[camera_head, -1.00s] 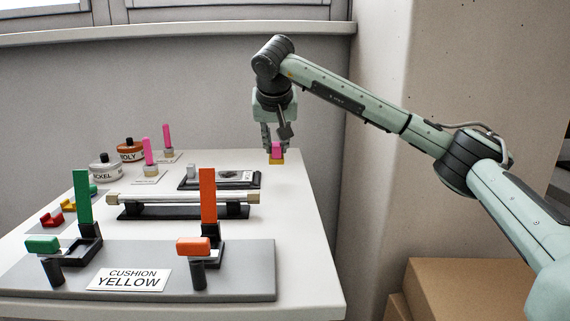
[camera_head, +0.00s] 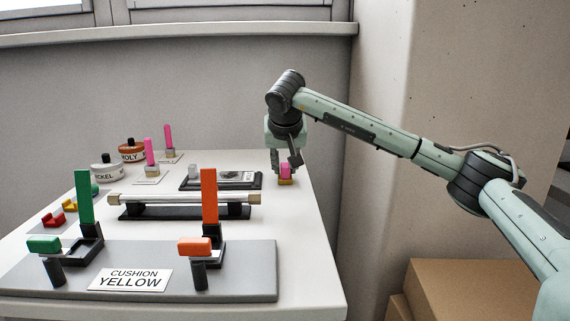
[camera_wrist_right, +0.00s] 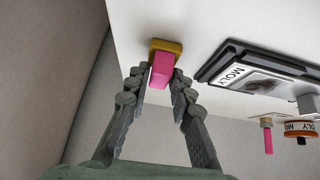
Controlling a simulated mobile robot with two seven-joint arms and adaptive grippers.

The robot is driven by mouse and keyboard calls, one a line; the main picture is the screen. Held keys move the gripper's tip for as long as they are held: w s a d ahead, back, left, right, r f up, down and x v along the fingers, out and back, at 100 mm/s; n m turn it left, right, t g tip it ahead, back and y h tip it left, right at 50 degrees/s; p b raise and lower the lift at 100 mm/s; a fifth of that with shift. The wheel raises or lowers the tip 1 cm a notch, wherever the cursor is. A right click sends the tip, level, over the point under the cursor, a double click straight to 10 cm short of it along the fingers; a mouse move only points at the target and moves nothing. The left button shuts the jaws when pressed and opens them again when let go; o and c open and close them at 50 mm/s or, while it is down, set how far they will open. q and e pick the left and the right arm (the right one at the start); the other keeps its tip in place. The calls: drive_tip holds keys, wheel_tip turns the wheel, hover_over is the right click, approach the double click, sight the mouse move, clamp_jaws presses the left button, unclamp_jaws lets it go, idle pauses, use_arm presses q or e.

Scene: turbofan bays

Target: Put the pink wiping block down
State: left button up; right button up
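The pink wiping block (camera_head: 285,171) has a yellow base (camera_head: 285,182) and is at the far right of the white table. My right gripper (camera_head: 286,170) points down over it, with a finger on each side of the pink part. In the right wrist view, the pink wiping block (camera_wrist_right: 161,73) sits between the fingertips of my right gripper (camera_wrist_right: 161,76), which look closed on it. Its yellow base faces the table surface, very near or touching; I cannot tell which. My left gripper is not in view.
A black tray (camera_head: 188,184) with a MOLY label lies left of the block, and a bar on a black stand (camera_head: 185,211) is nearer. A grey board (camera_head: 235,285) with green and orange uprights fills the front. The table's right edge is close to the block.

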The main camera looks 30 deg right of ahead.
drive_tip(key=shift+o, duration=1.3)
drive_tip(key=shift+r, duration=0.1)
drive_tip(key=shift+s+a+r, duration=0.1)
drive_tip(key=shift+r, duration=0.2)
drive_tip(key=v, duration=1.1)
drive_tip(key=shift+r, duration=0.15)
drive_tip(key=shift+s+a, duration=0.1)
drive_tip(key=shift+s, duration=0.05)
